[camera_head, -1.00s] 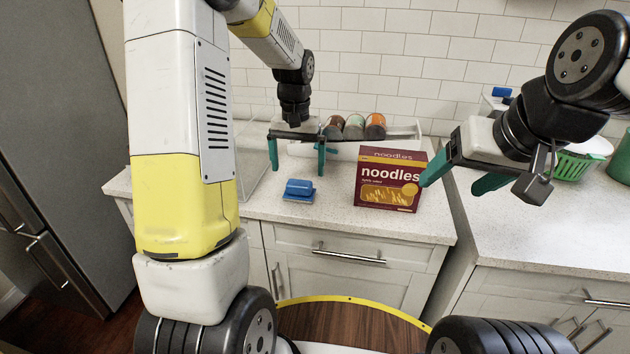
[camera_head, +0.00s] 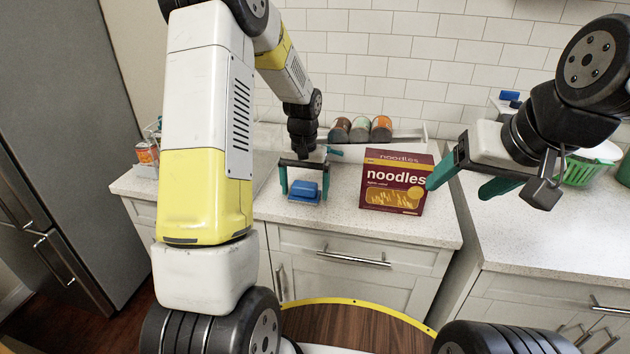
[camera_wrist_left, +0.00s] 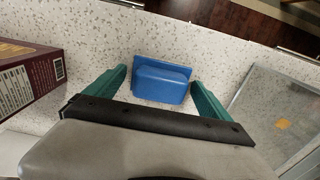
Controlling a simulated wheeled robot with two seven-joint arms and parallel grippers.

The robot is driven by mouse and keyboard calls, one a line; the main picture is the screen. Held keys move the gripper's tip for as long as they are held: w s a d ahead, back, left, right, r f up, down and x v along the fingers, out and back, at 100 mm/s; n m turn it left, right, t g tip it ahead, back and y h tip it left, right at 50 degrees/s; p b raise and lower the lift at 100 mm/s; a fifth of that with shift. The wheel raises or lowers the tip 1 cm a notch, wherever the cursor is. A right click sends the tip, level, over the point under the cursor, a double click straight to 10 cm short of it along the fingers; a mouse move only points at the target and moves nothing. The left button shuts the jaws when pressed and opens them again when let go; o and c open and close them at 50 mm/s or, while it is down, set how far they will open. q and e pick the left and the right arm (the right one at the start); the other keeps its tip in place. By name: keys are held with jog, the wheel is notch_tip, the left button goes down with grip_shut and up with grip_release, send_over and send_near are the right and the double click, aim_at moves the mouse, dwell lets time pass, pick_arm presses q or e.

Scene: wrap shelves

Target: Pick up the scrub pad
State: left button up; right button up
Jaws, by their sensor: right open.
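The scrub pad (camera_head: 305,191) is blue and lies on the speckled light counter, left of the noodles box in the head view. It also shows in the left wrist view (camera_wrist_left: 162,82), between and just beyond the fingertips. My left gripper (camera_head: 305,188) is open and points down over the pad, its teal fingers on either side of it. In the left wrist view the left gripper (camera_wrist_left: 158,82) has clear space between each finger and the pad. My right gripper (camera_head: 455,190) is open and empty, in front of the right side of the noodles box.
A dark red noodles box (camera_head: 394,184) stands right of the pad. Several cans (camera_head: 360,129) lie on a rack behind. A green basket (camera_head: 580,168) is at the far right. Counter between pad and box is clear; the front edge is close to the pad.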

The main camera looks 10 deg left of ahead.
aim_at(305, 184)
pick_arm(q)
jog(key=c, duration=1.1)
jog(key=shift+r, duration=0.15)
jog(key=shift+r, duration=0.25)
notch_tip(305, 184, up, 3)
jog(key=shift+r, duration=0.1)
jog(key=s+d+r, duration=0.1)
jog(key=s, duration=1.5)
